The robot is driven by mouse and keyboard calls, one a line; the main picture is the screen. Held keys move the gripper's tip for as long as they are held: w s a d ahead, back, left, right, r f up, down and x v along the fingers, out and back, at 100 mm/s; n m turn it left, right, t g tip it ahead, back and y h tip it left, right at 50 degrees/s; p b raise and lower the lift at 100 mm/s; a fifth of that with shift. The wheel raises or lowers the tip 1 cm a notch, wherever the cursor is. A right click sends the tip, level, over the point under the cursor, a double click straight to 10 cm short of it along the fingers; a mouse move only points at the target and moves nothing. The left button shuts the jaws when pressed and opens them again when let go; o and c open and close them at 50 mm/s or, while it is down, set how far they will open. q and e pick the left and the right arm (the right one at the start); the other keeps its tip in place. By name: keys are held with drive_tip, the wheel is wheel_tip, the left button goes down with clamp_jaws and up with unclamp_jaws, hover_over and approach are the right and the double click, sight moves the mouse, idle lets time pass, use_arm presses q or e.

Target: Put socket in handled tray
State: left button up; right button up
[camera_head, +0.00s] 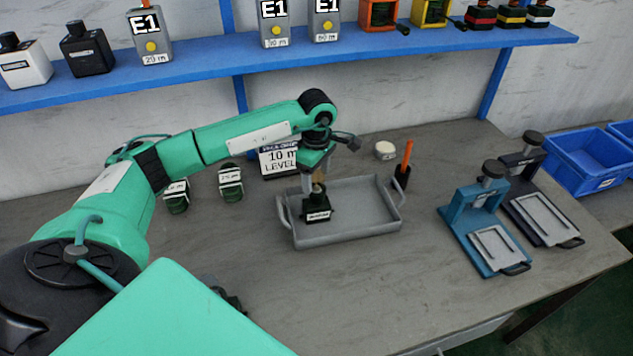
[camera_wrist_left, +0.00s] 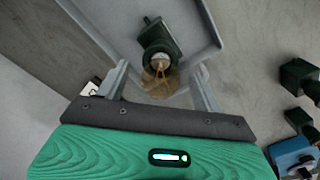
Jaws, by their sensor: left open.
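The grey handled tray (camera_head: 350,232) stands on the bench, its handles at left and right. A dark green-black socket (camera_head: 317,214) with a white label is inside its left part. In the left wrist view the socket (camera_wrist_left: 157,42) has a round light top and an amber, see-through part (camera_wrist_left: 160,82) towards the gripper. My left gripper (camera_head: 318,184) points down right above the socket. Its jaws are open, one finger on each side of the amber part in the left wrist view (camera_wrist_left: 160,85). I cannot tell whether the fingers touch it. My right gripper is not visible.
An orange-handled tool (camera_head: 404,166) and a white round piece (camera_head: 385,150) are near the back right corner. Blue (camera_head: 482,221) and black (camera_head: 538,205) press fixtures stand right.

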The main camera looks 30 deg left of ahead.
use_arm(q)
wheel_tip(320, 180, up, 10)
drive_tip(key=shift+f+b, duration=0.15)
drive_tip(key=shift+b, duration=0.7)
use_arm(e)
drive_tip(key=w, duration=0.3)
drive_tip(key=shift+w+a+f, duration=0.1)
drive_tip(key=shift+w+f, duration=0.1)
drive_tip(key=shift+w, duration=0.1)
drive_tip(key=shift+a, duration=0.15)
use_arm(q)
drive_tip(key=shift+d+f, duration=0.1)
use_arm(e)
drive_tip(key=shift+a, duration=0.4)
